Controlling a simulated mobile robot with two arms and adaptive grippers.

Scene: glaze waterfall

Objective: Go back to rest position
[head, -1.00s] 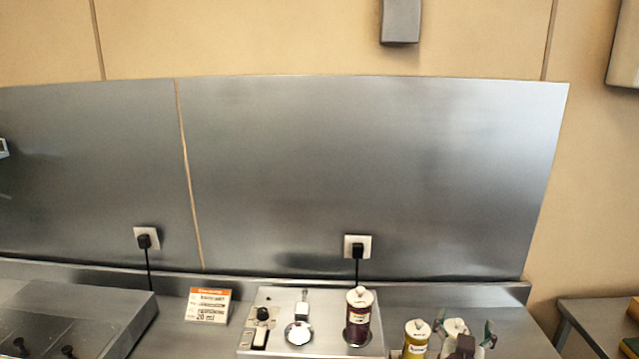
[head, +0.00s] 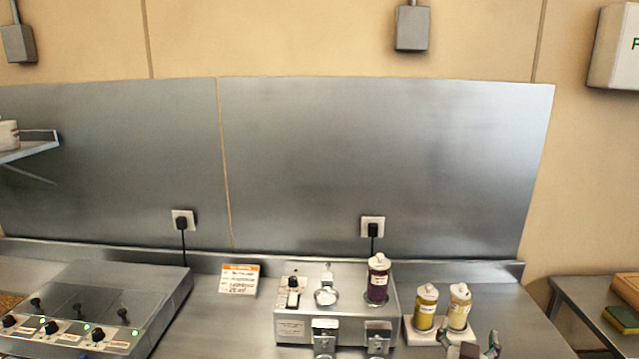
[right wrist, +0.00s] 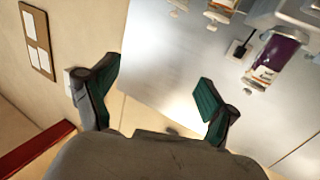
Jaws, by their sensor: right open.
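My right gripper (head: 472,348) shows at the bottom edge of the head view, in front of the yellow-labelled bottles. It is open, and in the right wrist view (right wrist: 160,100) its green-padded fingers stand wide apart with nothing between them. A dark purple bottle with a white cap (head: 377,280) stands upright on the steel dispenser unit (head: 350,300); a purple container also shows in the right wrist view (right wrist: 275,58). My left gripper is not in view.
A yellow-green bottle (head: 425,308) and a pale yellow bottle (head: 460,305) stand on a white base at right. An orange-topped card (head: 239,280) leans on the counter. A control unit (head: 100,300) with black knobs and green lights sits at left. A side table (head: 580,300) is at far right.

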